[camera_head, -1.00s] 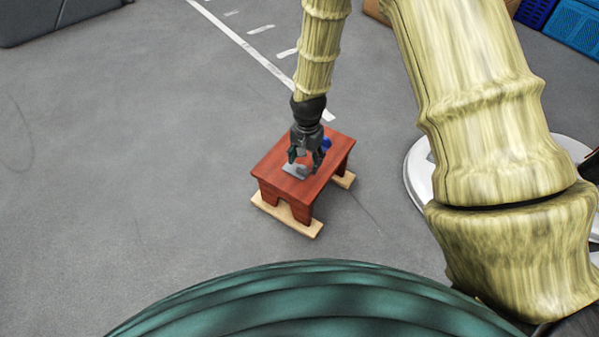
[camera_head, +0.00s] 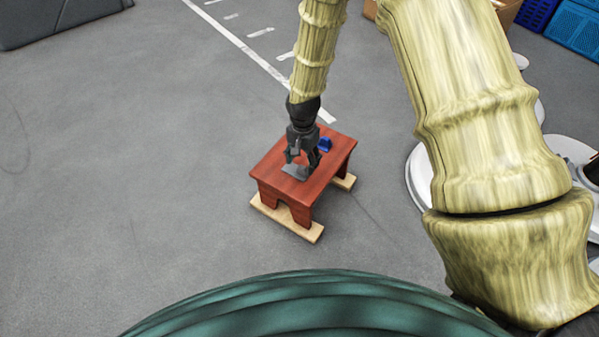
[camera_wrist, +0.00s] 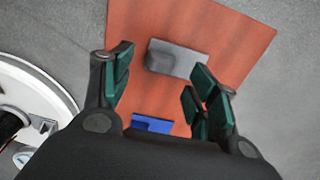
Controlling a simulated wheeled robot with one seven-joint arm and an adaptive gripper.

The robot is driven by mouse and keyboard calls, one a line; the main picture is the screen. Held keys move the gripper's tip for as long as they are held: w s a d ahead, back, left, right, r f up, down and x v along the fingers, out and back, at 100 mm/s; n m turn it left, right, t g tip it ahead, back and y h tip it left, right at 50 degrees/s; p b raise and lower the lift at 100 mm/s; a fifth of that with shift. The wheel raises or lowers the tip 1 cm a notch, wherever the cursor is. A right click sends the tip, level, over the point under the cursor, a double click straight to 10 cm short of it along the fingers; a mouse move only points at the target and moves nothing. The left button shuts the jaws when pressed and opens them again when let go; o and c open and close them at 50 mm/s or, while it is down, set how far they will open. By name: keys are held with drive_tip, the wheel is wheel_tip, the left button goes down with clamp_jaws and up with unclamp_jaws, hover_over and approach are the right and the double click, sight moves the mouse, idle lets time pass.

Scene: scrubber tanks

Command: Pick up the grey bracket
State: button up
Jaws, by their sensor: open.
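The grey bracket (camera_wrist: 176,60) lies on the red stool top in the wrist view, ahead of and between my open fingers. It looks like a small flat plate with a darker raised part at its left. In the head view the bracket (camera_head: 296,172) shows just below my fingertips, partly covered by them. My gripper (camera_head: 303,160) points down over the stool, open and empty. In the wrist view my gripper (camera_wrist: 160,80) has its green-padded fingers apart on either side. I cannot tell the exact height above the bracket.
A small blue object (camera_head: 325,144) lies on the red stool (camera_head: 325,178), close to my gripper; it also shows in the wrist view (camera_wrist: 152,124). The stool stands on pale wooden runners (camera_head: 286,221). Open grey floor surrounds it. White round shapes (camera_head: 419,178) stand at right.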

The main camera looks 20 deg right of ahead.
sight(303, 167)
wheel_tip(303, 167, down, 4)
drive_tip(key=shift+f+b, duration=0.15)
drive_tip(key=shift+b, duration=0.95)
drive_tip(key=c, duration=1.2)
